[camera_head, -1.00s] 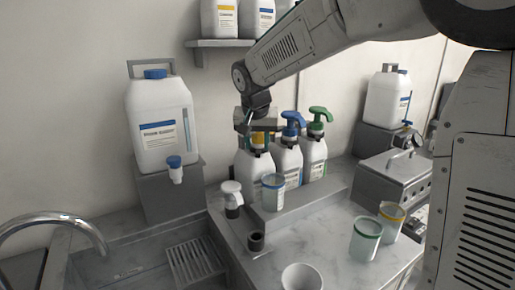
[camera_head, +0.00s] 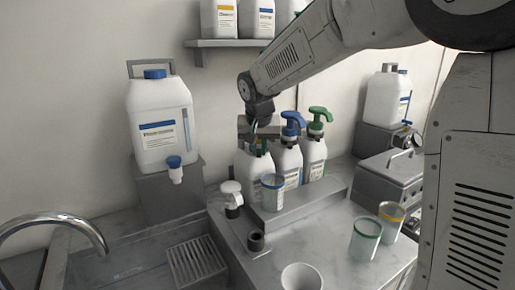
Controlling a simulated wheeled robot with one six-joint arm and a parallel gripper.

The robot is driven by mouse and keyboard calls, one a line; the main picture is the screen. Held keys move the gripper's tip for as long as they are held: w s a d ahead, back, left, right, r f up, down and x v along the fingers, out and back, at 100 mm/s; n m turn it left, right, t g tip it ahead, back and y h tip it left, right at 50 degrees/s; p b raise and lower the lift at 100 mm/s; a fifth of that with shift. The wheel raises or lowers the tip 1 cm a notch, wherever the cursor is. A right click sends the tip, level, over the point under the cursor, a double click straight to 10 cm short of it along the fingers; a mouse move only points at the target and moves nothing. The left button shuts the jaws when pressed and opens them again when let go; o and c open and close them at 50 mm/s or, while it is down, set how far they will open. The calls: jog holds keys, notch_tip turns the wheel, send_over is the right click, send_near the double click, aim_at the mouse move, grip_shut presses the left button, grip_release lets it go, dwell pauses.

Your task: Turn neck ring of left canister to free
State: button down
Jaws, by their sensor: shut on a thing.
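Three white pump canisters stand in a row on a grey raised shelf. The left canister (camera_head: 253,166) is under my gripper (camera_head: 259,143), which points down at its neck and is shut on the neck ring. The gripper hides the ring and most of the pump head there. The middle canister (camera_head: 288,163) has a blue pump head, and the right canister (camera_head: 315,153) has a green one. Both stand upright just right of my gripper.
A clear cup with a blue rim (camera_head: 272,188) stands before the left canister. A white-capped bottle (camera_head: 232,199) and a dark holder (camera_head: 256,242) are nearby. Green-rimmed (camera_head: 365,243) and yellow-rimmed (camera_head: 390,221) cups stand right. A large blue-capped canister (camera_head: 160,125) stands left.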

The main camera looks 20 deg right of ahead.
jog(key=shift+d+n, duration=0.2)
jog(key=shift+n, duration=0.1)
jog(key=c, duration=1.4)
grip_release()
jog(key=shift+a, duration=0.1)
jog(key=shift+a+r+m, duration=0.15)
jog(key=shift+a+m, duration=0.25)
jog(key=shift+m, duration=0.4)
jog(key=s+d+v, duration=0.1)
jog(key=v, duration=0.7)
jog(key=s+d+f+n+g, duration=0.1)
jog(key=s+f+n, duration=0.1)
jog(key=s, duration=1.3)
jog(key=s+d+f+n+g+y, duration=0.1)
jog(key=s+f, duration=0.3)
jog(key=s, duration=1.1)
jog(key=shift+d+f+n+g, duration=0.2)
jog(key=shift+d+n+g, duration=0.1)
jog(key=shift+d+n, duration=0.4)
